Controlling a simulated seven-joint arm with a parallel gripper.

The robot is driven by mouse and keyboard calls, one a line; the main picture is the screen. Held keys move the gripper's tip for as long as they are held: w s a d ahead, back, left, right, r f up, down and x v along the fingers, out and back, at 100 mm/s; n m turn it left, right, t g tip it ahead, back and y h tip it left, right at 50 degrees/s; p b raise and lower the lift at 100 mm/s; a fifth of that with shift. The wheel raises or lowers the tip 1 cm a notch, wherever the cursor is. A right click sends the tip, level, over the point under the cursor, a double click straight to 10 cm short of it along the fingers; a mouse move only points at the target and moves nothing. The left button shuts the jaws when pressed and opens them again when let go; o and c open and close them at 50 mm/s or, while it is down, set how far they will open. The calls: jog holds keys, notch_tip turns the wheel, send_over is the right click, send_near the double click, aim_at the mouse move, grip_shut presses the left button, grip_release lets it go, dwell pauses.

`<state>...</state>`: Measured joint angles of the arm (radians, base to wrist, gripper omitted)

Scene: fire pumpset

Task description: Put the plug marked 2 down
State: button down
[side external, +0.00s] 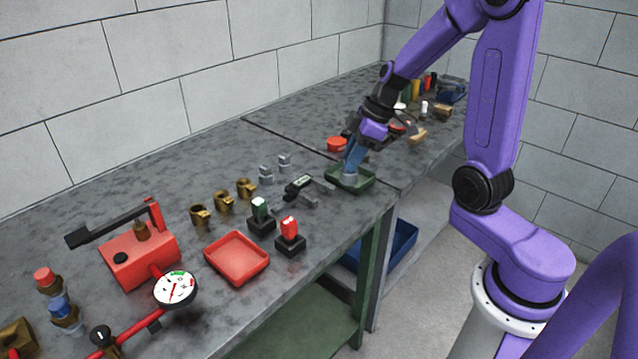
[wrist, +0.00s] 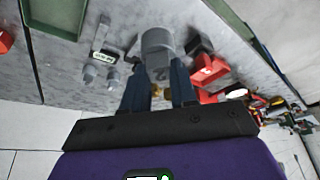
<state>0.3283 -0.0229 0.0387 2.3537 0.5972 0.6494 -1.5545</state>
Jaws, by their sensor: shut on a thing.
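The plug also shows below the fingers in the side view (side external: 349,180), against the tray. I cannot tell whether it touches the tray floor. No number is readable on it. Two other small grey plugs (side external: 284,160) (side external: 265,174) stand on the bench to the left.
A dark meter (side external: 298,186) lies left of the green tray. A red round part (side external: 337,144) is close behind the gripper. Brass fittings (side external: 223,202), two switch blocks (side external: 261,216) (side external: 290,235), a red tray (side external: 236,258) and a red pump (side external: 139,256) stand further left.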

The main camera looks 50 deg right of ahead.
jog(key=shift+w+d+f, duration=0.3)
jog(key=shift+w+f, duration=1.6)
jog(key=shift+f, duration=0.05)
jog(key=shift+w+d+f, duration=0.25)
jog(key=shift+w+f, duration=1.6)
jog(key=shift+f, duration=0.15)
jog(key=shift+w+d+f, duration=0.3)
jog(key=shift+w+f, duration=1.6)
jog(key=shift+f, duration=0.05)
jog(key=c, duration=0.9)
grip_release()
jog(key=shift+f, duration=0.15)
